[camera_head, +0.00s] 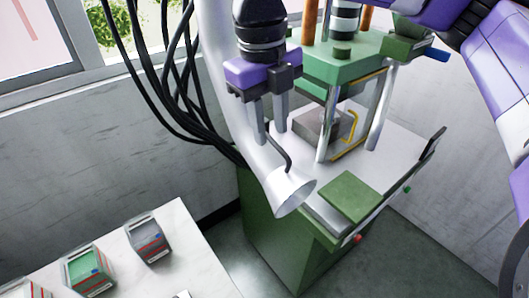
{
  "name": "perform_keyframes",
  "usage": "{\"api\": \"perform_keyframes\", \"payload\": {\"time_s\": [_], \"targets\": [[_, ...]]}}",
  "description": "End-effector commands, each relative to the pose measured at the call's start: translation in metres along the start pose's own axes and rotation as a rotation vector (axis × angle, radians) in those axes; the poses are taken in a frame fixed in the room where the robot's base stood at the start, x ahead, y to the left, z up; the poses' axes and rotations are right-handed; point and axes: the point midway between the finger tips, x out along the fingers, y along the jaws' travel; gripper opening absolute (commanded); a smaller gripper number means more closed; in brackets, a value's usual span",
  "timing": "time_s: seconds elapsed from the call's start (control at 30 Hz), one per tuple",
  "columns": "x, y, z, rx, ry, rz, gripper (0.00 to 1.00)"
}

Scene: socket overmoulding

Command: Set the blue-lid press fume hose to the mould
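The white fume hose (222,95) comes down from the top and ends in a flared nozzle (290,192) over the front left of the green press (345,66). A thin dark curved handle (288,158) rises from the nozzle. My gripper (270,138) points down in front of the hose. Its two grey fingers are apart, with the handle's upper end around the gap between their tips; firm contact cannot be seen. The grey mould block (312,122) sits on the press bed, right of my gripper. A blue part (437,54) shows at the press's upper right.
Upright posts (380,108) and a yellow-edged frame (352,150) stand around the mould. A green plate (350,196) lies at the press front. Black cables (160,100) hang at left. A white table (185,235) at lower left holds several small bins (148,240).

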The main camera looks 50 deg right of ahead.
Motion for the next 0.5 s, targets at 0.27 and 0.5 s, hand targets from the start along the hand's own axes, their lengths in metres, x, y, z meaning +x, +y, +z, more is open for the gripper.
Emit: {"api": "perform_keyframes", "payload": {"time_s": [0.27,0.5], "targets": [[0.001,-0.032,0.003,0.069,-0.011,-0.102,0.32],[0.035,-0.034,0.002,0.067,-0.009,-0.097,0.32]]}}
